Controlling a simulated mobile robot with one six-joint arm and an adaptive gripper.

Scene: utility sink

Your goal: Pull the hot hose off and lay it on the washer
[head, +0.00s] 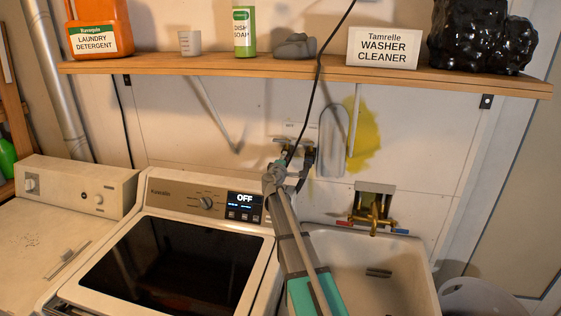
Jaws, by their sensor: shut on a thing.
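The washer (175,215) has a dark glass lid and a lit panel reading OFF. Two wall valves (290,145) sit behind its right rear corner, under a small label plate (300,128) too small to read. My gripper (279,163) is at the left valve, shut on what appears to be the end of the hot hose. The gripper and wrist hide most of this hose, so I cannot tell whether it is still joined to the valve. A dark hose (305,172) hangs from the right valve, close beside my gripper.
A utility sink (395,270) with a brass faucet (373,215) stands to the right. A dark cord (318,85) runs down past the shelf (250,66) to the valves. The shelf holds bottles and a box. A dryer-like machine (80,190) stands left. The washer top is clear.

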